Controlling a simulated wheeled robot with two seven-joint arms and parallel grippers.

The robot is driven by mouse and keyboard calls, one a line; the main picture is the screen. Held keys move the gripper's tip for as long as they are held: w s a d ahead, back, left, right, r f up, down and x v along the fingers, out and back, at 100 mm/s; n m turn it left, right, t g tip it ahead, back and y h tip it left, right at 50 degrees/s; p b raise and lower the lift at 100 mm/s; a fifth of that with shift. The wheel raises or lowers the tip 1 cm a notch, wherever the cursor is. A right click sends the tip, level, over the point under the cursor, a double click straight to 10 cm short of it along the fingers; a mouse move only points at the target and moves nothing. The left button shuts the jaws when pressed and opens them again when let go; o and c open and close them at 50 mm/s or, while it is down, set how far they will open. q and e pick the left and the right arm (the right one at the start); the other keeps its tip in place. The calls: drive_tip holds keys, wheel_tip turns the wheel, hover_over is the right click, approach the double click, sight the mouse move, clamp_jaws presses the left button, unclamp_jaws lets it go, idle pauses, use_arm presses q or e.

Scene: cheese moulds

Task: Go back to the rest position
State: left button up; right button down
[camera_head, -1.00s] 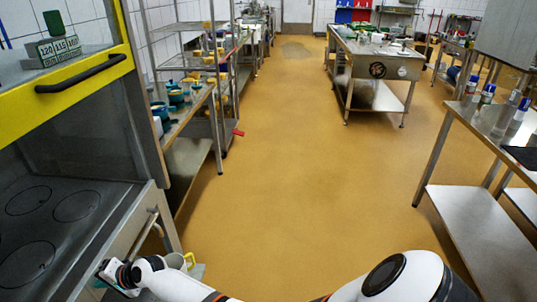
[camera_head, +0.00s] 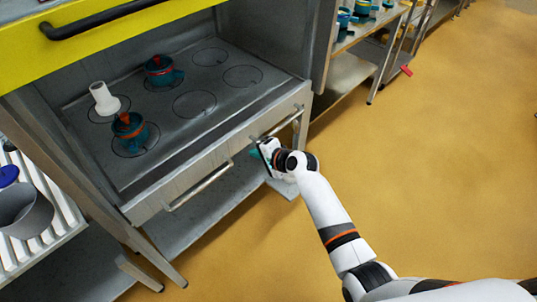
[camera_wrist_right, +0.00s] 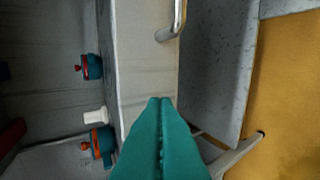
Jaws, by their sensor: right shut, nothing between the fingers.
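My right gripper (camera_head: 260,154) is at the front of the metal bench, close to the bar handle on its front panel. In the right wrist view its teal fingers (camera_wrist_right: 160,105) are pressed together with nothing between them. They point at the bench front, below the worktop edge; whether they touch it I cannot tell. My left gripper is not in view. The right arm reaches in from the lower right of the head view.
On the bench (camera_head: 225,128) stand two teal moulds with red parts (camera_head: 159,72) (camera_head: 128,131) and a white piece (camera_head: 104,98). A yellow hood (camera_head: 110,18) hangs above. A grey bucket (camera_head: 25,212) stands lower left. Open yellow floor (camera_head: 440,150) lies right.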

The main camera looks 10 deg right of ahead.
drive_tip(key=v, duration=0.5)
drive_tip(key=s+d+f+n+g+h, duration=0.1)
drive_tip(key=s+d+f+n+h, duration=0.15)
drive_tip(key=s+f, duration=0.5)
drive_tip(key=s+d+f+n+g+h, duration=0.1)
drive_tip(key=s+d+f+g, duration=0.3)
drive_tip(key=f, duration=0.7)
drive_tip(key=s+d+f+n+t+h, duration=0.1)
drive_tip(key=s+f+n, duration=0.1)
drive_tip(key=s+f, duration=0.65)
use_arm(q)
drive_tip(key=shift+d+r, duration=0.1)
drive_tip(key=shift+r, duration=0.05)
use_arm(e)
drive_tip(key=s+d+f+n+g, duration=0.1)
drive_tip(key=s+f, duration=0.4)
drive_tip(key=s, duration=0.5)
drive_tip(key=s+d+f+n+g+h, duration=0.1)
drive_tip(key=s+d+f+n, duration=0.3)
drive_tip(key=s, duration=0.7)
drive_tip(key=s+d+f+n+g+h, duration=0.1)
drive_tip(key=s+d+f+n+g, duration=0.1)
drive_tip(key=s+f, duration=0.4)
drive_tip(key=s+n, duration=0.1)
drive_tip(key=s, duration=0.3)
drive_tip(key=shift+s+g, duration=0.25)
drive_tip(key=shift+g, duration=0.15)
